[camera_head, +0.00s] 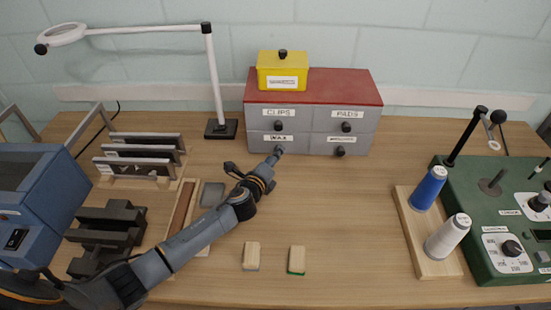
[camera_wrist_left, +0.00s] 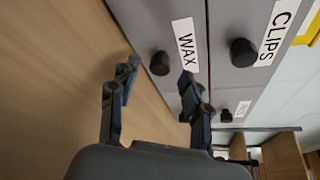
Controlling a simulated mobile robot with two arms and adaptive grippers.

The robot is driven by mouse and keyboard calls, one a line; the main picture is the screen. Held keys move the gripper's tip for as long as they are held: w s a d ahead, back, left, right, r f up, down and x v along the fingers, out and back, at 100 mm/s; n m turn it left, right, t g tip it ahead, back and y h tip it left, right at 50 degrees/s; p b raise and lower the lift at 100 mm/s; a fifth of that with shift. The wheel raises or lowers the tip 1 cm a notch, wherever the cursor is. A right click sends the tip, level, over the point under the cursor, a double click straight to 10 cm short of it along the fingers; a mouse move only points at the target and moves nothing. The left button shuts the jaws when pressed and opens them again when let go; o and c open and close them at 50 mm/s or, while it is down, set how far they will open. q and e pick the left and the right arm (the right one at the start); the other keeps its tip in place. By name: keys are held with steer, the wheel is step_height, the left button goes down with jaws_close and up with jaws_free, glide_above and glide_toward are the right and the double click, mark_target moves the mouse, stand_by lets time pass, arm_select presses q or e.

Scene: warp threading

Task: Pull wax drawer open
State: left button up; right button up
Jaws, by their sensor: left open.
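The grey drawer cabinet with a red top (camera_head: 330,84) stands at the back of the table. Its WAX drawer (camera_head: 300,147) is at the lower left and looks shut, flush with the others. In the left wrist view the WAX drawer front (camera_wrist_left: 150,22) carries a white label and a black knob (camera_wrist_left: 160,63). My left gripper (camera_head: 277,151) is at this drawer and hides the knob in the head view. In the left wrist view my left gripper (camera_wrist_left: 158,74) is open, with its fingertips on either side of the knob; contact cannot be told. My right gripper is not in view.
The CLIPS drawer knob (camera_head: 278,125) is just above. A yellow box (camera_head: 282,75) sits on the cabinet. A lamp base (camera_head: 221,129) stands to the left. Spools on a wooden board (camera_head: 429,262) are at the right. The table before the right drawers is clear.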

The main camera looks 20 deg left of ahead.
arm_select(q)
steer(key=shift+x, duration=1.05)
jaws_close()
